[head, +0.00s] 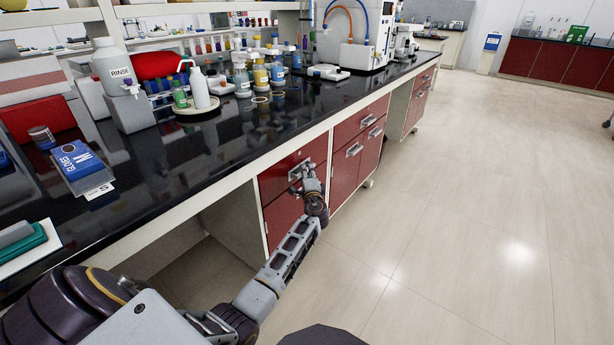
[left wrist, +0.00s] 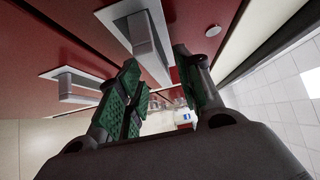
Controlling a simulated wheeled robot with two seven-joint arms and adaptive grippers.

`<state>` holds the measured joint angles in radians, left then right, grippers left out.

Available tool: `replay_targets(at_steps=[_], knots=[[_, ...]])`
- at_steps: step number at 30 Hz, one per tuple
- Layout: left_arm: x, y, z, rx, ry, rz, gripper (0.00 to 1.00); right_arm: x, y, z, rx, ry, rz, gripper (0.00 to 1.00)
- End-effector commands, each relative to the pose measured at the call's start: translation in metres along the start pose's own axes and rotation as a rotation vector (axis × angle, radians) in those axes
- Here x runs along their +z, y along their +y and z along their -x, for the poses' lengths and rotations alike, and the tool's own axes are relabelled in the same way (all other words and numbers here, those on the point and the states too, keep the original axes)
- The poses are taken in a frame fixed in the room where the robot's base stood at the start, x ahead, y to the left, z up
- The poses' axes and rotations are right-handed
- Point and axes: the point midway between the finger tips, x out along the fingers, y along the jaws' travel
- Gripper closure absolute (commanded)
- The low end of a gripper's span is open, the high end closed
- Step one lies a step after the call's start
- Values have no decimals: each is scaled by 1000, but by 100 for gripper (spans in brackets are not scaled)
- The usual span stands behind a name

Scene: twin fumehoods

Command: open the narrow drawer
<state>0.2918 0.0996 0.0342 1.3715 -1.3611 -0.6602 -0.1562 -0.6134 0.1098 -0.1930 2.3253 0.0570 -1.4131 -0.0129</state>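The narrow drawer (head: 277,180) is the red top front at the left end of the cabinet under the black bench. Its front looks flush with the cabinet. Its metal handle (head: 296,172) is partly hidden by my left gripper (head: 309,180), which is right at it. In the left wrist view, the handle (left wrist: 150,45) lies in the gap between the two green-padded fingers of my left gripper (left wrist: 160,85). The fingers stand apart, and I see no clear grip on the bar. My right gripper is not in view.
A wider red drawer (head: 358,121) with its own handle is to the right. A red front (head: 284,218) is below the narrow drawer. Bottles (head: 260,75) stand on the black bench top (head: 225,140). The pale floor (head: 450,220) on the right is clear.

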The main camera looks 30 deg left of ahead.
Motion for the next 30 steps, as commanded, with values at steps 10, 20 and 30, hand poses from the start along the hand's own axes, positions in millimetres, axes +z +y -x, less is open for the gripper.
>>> replay_targets(at_steps=[10, 20, 30], knots=[[0, 0, -1, 1, 0, 0, 64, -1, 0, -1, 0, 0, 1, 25], [0, 0, -1, 1, 0, -1, 100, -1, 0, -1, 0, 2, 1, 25], [0, 1, -1, 1, 1, -1, 100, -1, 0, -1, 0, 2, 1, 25]])
